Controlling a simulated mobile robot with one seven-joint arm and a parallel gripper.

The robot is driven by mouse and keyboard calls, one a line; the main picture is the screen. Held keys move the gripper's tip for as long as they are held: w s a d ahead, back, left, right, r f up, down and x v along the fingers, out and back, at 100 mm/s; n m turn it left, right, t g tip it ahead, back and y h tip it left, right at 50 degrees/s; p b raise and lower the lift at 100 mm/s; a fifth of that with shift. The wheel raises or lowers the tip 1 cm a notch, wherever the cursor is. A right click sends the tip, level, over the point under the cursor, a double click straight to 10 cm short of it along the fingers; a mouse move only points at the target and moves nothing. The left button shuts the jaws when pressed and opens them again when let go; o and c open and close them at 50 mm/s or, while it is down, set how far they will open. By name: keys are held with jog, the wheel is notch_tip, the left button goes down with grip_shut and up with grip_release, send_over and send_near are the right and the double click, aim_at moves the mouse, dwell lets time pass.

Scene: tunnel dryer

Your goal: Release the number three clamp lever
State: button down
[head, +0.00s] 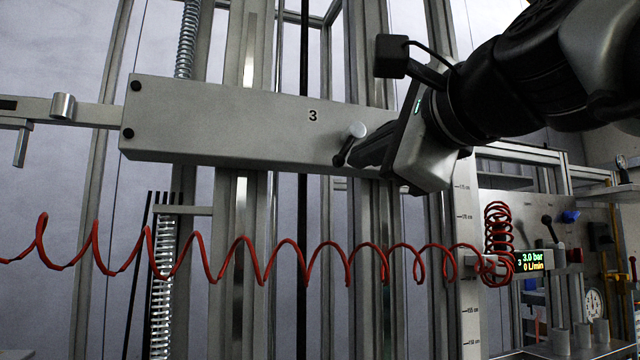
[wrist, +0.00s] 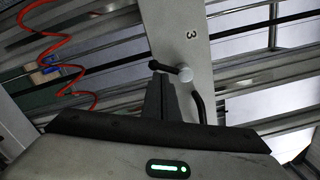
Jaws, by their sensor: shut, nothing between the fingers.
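The number three clamp lever shows on the long grey beam (head: 230,125) marked "3". It has a pale round end (head: 357,130) and a dark arm slanting down to the left. In the wrist view the pale round end (wrist: 184,75) is at the right, and the dark arm runs left from it. My gripper (head: 358,160) is shut and empty, with its fingertips right beside the lever. In the wrist view its fingers (wrist: 160,80) overlap the lever's dark arm. I cannot tell whether they touch it. The gripper hides part of the beam's right end.
A coiled red hose (head: 240,270) hangs across the front, below the beam. Upright metal posts (head: 240,250) stand behind it. A small display (head: 530,261) reads 3.0 bar and 0 L/min at the right. A metal rod with a cylinder (head: 63,106) extends from the beam's left end.

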aim_at(342, 132)
jog(key=shift+s+a+r, duration=0.15)
jog(key=shift+a, duration=0.3)
jog(key=shift+s+a+r, duration=0.1)
jog(key=shift+s+a, duration=0.05)
jog(key=shift+a, duration=0.25)
jog(key=shift+s+a+r+p, duration=0.25)
jog(key=shift+a+r+p, duration=0.3)
jog(key=shift+a+r, duration=0.25)
jog(key=shift+r, duration=0.15)
